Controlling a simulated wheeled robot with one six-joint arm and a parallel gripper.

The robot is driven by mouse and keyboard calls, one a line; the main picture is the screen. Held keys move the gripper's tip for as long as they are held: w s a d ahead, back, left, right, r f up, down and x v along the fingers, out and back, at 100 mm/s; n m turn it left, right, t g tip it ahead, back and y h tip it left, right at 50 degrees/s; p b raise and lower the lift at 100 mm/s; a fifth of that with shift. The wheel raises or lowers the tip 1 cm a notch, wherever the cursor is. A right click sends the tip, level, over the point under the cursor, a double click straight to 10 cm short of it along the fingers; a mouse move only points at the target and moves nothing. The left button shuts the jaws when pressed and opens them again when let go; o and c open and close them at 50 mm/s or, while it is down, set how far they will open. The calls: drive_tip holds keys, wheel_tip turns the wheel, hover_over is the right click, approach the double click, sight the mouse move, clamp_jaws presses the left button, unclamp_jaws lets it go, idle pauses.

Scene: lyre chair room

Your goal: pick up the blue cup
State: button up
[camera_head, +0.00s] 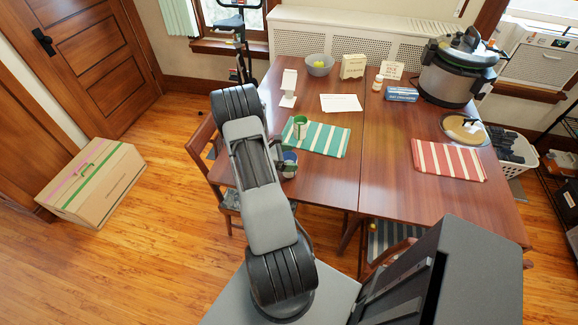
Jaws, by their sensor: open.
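The blue cup (290,160) stands on the wooden table (390,150) near its left edge, just below the green striped mat (325,140). My arm reaches over the table's left side and hides part of the area around the cup. My gripper (280,154) is small and partly hidden behind my arm. It is open, right beside the blue cup at its left. I cannot tell whether it touches the cup. A green cup (300,126) stands on the green mat just above the blue cup.
A red striped mat (447,160), a pressure cooker (456,72), a glass lid (464,129), a grey bowl (319,66) and white paper (340,103) are on the table. Chairs (207,155) stand at its edges. A cardboard box (92,183) sits on the floor at left.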

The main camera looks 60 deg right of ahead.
drive_tip(key=shift+c, duration=0.3)
drive_tip(key=c, duration=1.3)
